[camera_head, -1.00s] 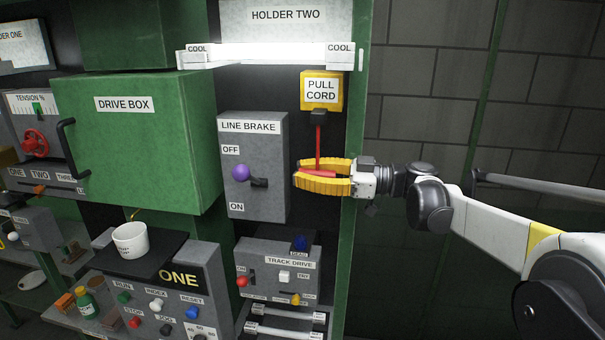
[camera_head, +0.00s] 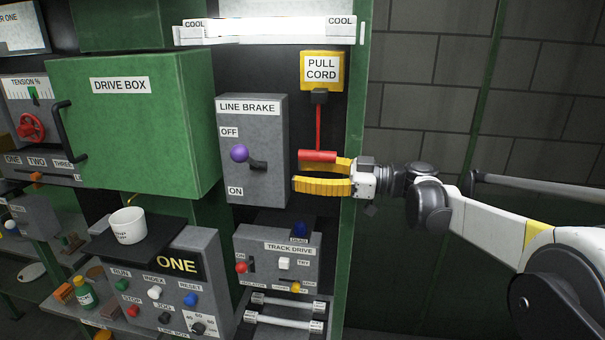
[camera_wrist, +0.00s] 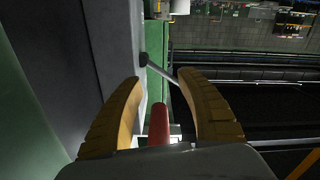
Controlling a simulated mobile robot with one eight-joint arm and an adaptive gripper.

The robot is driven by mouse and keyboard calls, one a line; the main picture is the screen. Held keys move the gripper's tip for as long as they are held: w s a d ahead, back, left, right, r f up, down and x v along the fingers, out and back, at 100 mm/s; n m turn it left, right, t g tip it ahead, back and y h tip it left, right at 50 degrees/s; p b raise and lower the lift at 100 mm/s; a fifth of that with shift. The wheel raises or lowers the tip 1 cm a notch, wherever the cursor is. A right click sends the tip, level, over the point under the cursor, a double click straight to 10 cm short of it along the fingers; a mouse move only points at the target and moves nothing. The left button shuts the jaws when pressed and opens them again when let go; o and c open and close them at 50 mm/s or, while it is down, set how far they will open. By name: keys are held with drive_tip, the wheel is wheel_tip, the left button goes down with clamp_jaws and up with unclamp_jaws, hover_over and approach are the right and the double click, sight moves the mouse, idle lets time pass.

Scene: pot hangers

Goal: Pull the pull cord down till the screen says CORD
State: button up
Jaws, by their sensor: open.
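The pull cord (camera_head: 318,120) is a red line hanging from a yellow box labelled PULL CORD (camera_head: 322,68). It ends in a red crossbar handle (camera_head: 316,156). My gripper (camera_head: 297,174) is open, its yellow fingers pointing left. In the head view, the handle is level with the upper finger and overlaps it, above the lower finger. In the wrist view, the handle (camera_wrist: 159,124) shows between the spread fingers (camera_wrist: 158,85), with gaps on both sides. I cannot tell whether it touches a finger. A dark display on the lower panel (camera_head: 176,265) reads ONE.
The LINE BRAKE box (camera_head: 252,150) with its purple knob stands just left of the fingers. A green post (camera_head: 352,230) runs beside my wrist. The TRACK DRIVE box (camera_head: 278,255) lies below. The dark wall at right is clear beyond my arm.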

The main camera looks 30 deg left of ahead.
drive_tip(key=v, duration=1.2)
drive_tip(key=s+d+f+m+t+h+b, duration=0.3)
drive_tip(key=s+d+f+m+b, duration=0.3)
drive_tip(key=d+f+b, duration=0.3)
drive_tip(key=s+d+f+m+t+h+b, duration=0.4)
drive_tip(key=d+f+b, duration=0.5)
drive_tip(key=f, duration=0.9)
drive_tip(key=s+d+f+m+t+h+b, duration=0.4)
drive_tip(key=s+d+f+m+h+b, duration=0.3)
drive_tip(key=d+f, duration=0.5)
drive_tip(key=s+f+m+b, duration=0.1)
drive_tip(key=s+m+b, duration=0.1)
drive_tip(key=s+m, duration=0.1)
drive_tip(key=shift+d+f+b, duration=0.3)
drive_tip(key=shift+d+b, duration=0.05)
drive_tip(key=shift+d, duration=0.05)
drive_tip(key=s+d+f+m+h+b, duration=0.1)
drive_tip(key=d+f, duration=0.1)
drive_tip(key=s+d+f+m+t+h+b, duration=0.1)
drive_tip(key=s+d+f, duration=0.1)
drive_tip(key=d+f, duration=0.1)
drive_tip(key=s+d+f+m+h+b, duration=0.1)
drive_tip(key=d+f+b, duration=0.1)
drive_tip(key=f, duration=0.1)
drive_tip(key=shift+s+d+m+t, duration=0.15)
drive_tip(key=shift+s+m+t, duration=0.05)
drive_tip(key=shift+m+t, duration=0.1)
drive_tip(key=c, duration=0.4)
drive_tip(key=shift+d, duration=0.15)
drive_tip(key=c, duration=0.6)
